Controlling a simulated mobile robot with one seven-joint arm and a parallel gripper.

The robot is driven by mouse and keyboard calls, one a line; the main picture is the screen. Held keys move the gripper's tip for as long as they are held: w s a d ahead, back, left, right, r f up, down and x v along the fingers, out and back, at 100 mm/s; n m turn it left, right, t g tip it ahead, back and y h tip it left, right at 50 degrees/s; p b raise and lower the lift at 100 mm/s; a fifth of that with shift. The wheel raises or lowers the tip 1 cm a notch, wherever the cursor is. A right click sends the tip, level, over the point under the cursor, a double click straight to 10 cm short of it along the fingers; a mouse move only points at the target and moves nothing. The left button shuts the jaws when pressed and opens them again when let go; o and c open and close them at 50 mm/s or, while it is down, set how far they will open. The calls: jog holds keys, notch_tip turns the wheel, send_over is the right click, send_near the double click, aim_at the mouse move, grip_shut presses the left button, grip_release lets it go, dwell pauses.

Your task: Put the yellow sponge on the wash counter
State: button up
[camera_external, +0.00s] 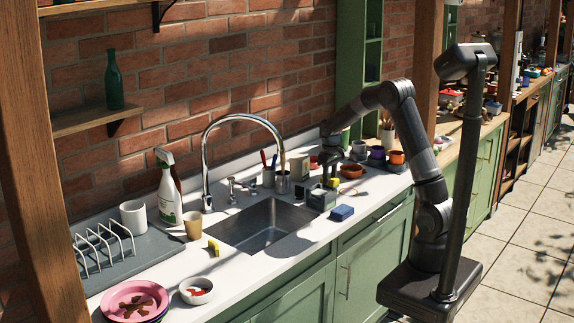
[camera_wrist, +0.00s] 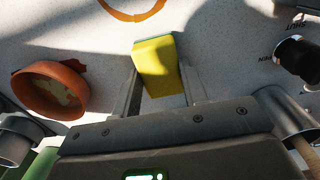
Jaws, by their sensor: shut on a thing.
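The yellow sponge (camera_wrist: 157,66), with a green edge at its far side, sits between the two fingers of my gripper (camera_wrist: 161,84) in the wrist view. My gripper is shut on it. In the external view my gripper (camera_external: 330,168) points down over the back right of the wash counter, and a small yellow patch of the sponge (camera_external: 332,182) shows below it. The white wash counter (camera_external: 238,287) runs around the sink. The gap between sponge and counter is hard to judge.
A grey box (camera_external: 321,199) and a blue block (camera_external: 341,212) are close to my gripper. A terracotta bowl (camera_wrist: 50,88) lies left in the wrist view. The sink (camera_external: 262,224), faucet (camera_external: 203,160) and another small yellow item (camera_external: 213,247) are to the left.

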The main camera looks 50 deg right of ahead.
aim_at(330, 179)
jog(key=shift+f, duration=0.15)
jog(key=o, duration=0.9)
notch_tip(330, 179, up, 12)
jog(key=s+a+r+t, duration=0.1)
jog(key=s+a+r, duration=0.3)
jog(key=s, duration=0.3)
jog(key=s+a+r+t, duration=0.2)
jog(key=s+a+r, duration=0.2)
jog(key=s+a, duration=0.15)
jog(key=s+a+f+t, duration=0.1)
jog(key=s, duration=0.4)
jog(key=s+a, duration=0.2)
jog(key=s, duration=0.4)
jog(key=s+a+f+t, duration=0.1)
jog(key=s+a, duration=0.1)
jog(key=s, duration=0.4)
jog(key=shift+s+f+t, duration=0.25)
jog(key=shift+f+t, duration=0.05)
